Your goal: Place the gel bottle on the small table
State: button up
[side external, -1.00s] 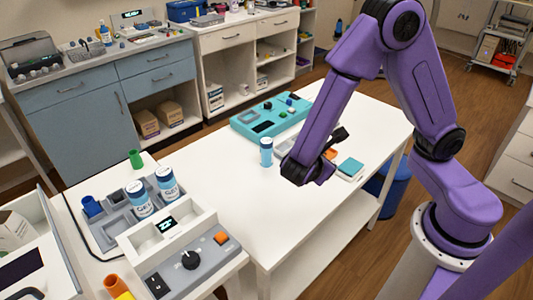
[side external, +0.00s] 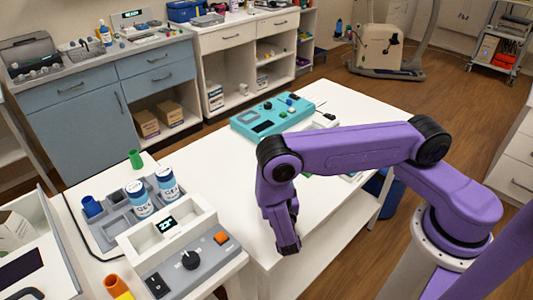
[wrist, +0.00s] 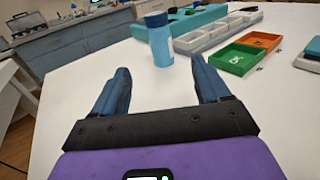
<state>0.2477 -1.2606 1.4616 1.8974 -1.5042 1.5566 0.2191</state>
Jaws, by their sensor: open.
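Two white-and-blue bottles with lettering that looks like GEL stand in the grey compartment tray at left in the side view: one on the left (side external: 139,198), one on the right (side external: 167,183). A light blue bottle with a darker cap (wrist: 160,40) stands upright on the white table (wrist: 90,70). The arm hides it in the side view. My gripper (wrist: 163,82) is open and empty, with the light blue bottle beyond its fingertips, apart from them. In the side view my gripper (side external: 288,246) hangs at the white table's near edge (side external: 262,262). Which table is the small one is unclear.
A teal device (side external: 272,115) lies at the table's back. White bins, a green bin (wrist: 236,58) and an orange bin (wrist: 258,40) stand right of the bottle. A grey control box with a knob (side external: 190,258) stands at left. The table's near part is clear.

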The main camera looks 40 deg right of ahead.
jog(key=x, duration=1.1)
jog(key=shift+w+d, duration=0.25)
jog(key=shift+w, duration=0.05)
jog(key=shift+f+x, duration=0.1)
jog(key=shift+x, duration=1.25)
jog(key=shift+f+x, duration=0.15)
jog(key=shift+x, duration=1.15)
jog(key=shift+a, duration=0.1)
jog(key=c, duration=1.2)
jog(key=shift+r, duration=0.15)
